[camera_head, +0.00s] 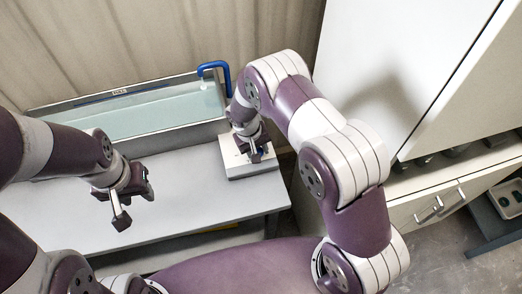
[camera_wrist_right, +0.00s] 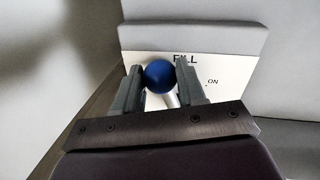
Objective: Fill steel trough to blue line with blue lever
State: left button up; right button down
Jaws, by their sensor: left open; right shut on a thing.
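The steel trough (camera_head: 150,140) stands along the back of the grey bench and holds pale, clear liquid (camera_head: 150,112). A blue spout (camera_head: 217,68) bends over its right end. The blue lever's ball knob (camera_wrist_right: 159,76) sits on a pale rod in front of a white plate (camera_wrist_right: 222,72) marked FILL and ON. My right gripper (camera_wrist_right: 160,88) is shut on the knob, one finger on each side. In the head view my right gripper (camera_head: 254,152) is over the lever box (camera_head: 255,172). My left gripper (camera_head: 135,206) is open and empty above the bench.
The grey bench top (camera_head: 190,205) is clear in front of the trough. A white cabinet (camera_head: 400,60) stands at the right, above a counter with drawers (camera_head: 440,203). A curtain (camera_head: 150,35) hangs behind the trough.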

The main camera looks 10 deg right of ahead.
jog(key=shift+a+r+m+b, duration=0.15)
jog(key=shift+a+m+b, duration=0.6)
jog(key=shift+m, duration=0.35)
jog(key=shift+a+r+m, duration=0.15)
jog(key=shift+a+m, duration=0.1)
jog(key=shift+m, duration=0.05)
jog(key=shift+w, duration=0.1)
jog(key=c, duration=0.7)
grip_release()
jog(key=shift+s+g, duration=0.3)
jog(key=shift+w+r, duration=0.1)
jog(key=r, duration=0.4)
jog(key=a+r+b, duration=0.1)
jog(key=r, duration=0.3)
jog(key=a+r+b, duration=0.1)
jog(key=r, duration=0.3)
jog(key=shift+a+r, duration=0.15)
jog(key=shift+a, duration=0.1)
